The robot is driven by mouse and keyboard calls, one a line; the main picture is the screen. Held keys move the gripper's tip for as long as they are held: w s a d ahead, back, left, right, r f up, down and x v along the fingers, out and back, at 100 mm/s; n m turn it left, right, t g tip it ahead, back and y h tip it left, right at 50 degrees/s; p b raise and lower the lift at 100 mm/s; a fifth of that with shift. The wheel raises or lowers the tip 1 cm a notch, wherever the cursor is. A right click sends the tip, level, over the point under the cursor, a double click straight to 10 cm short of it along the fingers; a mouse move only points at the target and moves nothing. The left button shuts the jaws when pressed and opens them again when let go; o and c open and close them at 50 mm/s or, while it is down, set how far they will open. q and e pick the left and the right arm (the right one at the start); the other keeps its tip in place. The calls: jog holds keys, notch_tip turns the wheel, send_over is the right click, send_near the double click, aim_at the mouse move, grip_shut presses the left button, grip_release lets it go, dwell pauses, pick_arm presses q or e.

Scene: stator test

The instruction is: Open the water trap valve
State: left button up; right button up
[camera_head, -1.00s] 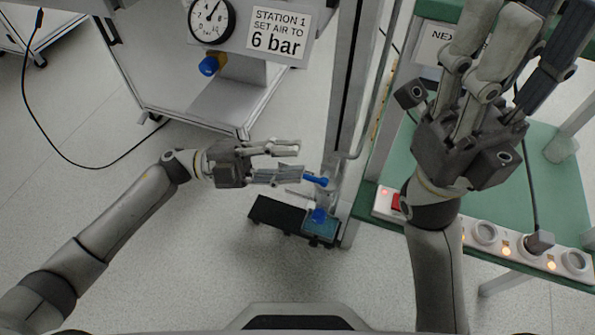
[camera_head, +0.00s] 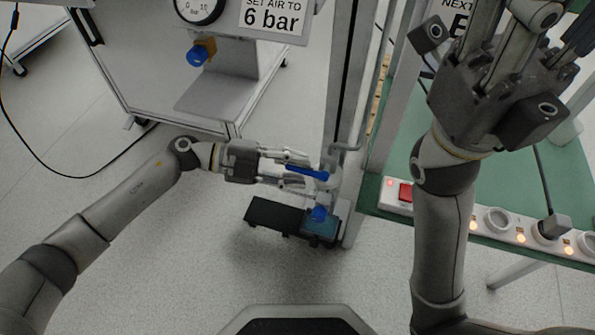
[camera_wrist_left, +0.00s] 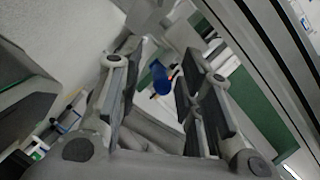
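The valve's blue handle (camera_head: 306,172) is a slim lever on a pale body (camera_head: 328,184) beside a metal post. My left gripper (camera_head: 303,170) is open, with its fingers on either side of the handle. In the left wrist view the blue handle (camera_wrist_left: 160,77) shows between the two spread fingers (camera_wrist_left: 157,95), with a gap seen at its sides; I cannot tell whether either finger touches it. My right gripper (camera_head: 535,40) is raised at the upper right with its fingers apart, seemingly empty; its fingertips are cut off by the frame.
A black box with a teal end (camera_head: 327,229) and a blue cap (camera_head: 319,213) is below the valve. The metal post (camera_head: 349,110) stands close by. A green table (camera_head: 405,150) with a power strip (camera_head: 490,222) is at the right. A gauge cart (camera_head: 150,75) stands behind.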

pick_arm(q)
jog(key=shift+d, duration=0.35)
grip_shut()
dwell(0.3)
